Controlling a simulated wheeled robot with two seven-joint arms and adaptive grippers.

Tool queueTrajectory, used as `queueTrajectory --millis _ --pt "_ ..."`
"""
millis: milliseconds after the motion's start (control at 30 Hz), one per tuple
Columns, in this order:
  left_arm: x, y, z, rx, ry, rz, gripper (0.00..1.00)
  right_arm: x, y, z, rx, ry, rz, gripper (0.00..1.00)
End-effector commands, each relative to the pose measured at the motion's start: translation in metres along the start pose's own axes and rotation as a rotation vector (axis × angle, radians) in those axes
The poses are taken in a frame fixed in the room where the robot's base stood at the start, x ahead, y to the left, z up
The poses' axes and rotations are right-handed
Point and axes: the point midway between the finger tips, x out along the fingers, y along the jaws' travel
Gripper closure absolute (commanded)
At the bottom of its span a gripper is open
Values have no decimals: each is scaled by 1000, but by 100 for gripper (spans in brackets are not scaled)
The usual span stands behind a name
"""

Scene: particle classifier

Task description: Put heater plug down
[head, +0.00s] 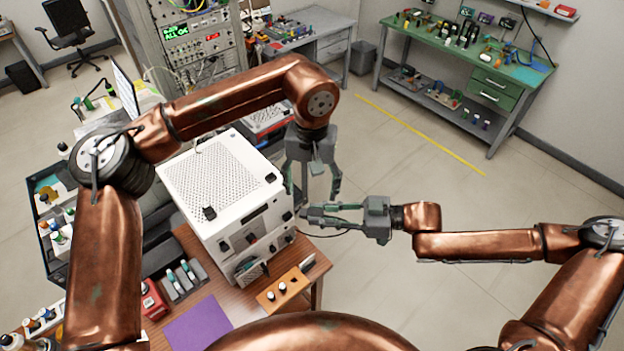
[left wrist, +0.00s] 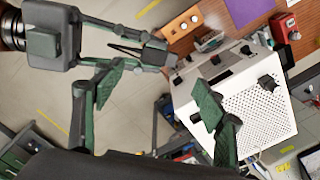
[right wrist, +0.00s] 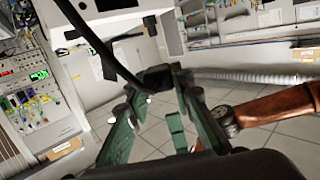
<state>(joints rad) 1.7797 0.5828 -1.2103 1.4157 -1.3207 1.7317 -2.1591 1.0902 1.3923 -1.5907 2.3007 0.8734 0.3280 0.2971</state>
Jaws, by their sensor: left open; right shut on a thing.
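The heater plug (right wrist: 154,77) is a small black piece with a black cable, held between my right gripper's fingertips in the right wrist view. The cable runs up and left from it. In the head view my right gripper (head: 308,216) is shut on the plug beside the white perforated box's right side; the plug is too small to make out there. My left gripper (head: 313,188) is open and empty just above my right gripper, pointing down. In the left wrist view the left fingers (left wrist: 160,100) are spread, with the right gripper (left wrist: 150,52) beyond them.
The white box (head: 222,180) stands on the wooden table (head: 205,275). Open floor (head: 410,175) lies to the right. A green workbench (head: 470,55) stands behind.

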Motion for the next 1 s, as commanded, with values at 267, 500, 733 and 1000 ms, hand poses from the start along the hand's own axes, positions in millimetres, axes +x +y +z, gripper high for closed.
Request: queueTrajectory --millis 267,500,733,1000 --pt "53 0 1 0 -3 3 35 0 0 0 0 0 0 100" --pt "82 1 0 -2 -2 4 35 0 0 0 0 0 0 100" --pt "90 1 0 -2 -1 4 35 0 0 0 0 0 0 100" --pt "90 1 0 -2 -1 4 40 0 0 0 0 0 0 100"
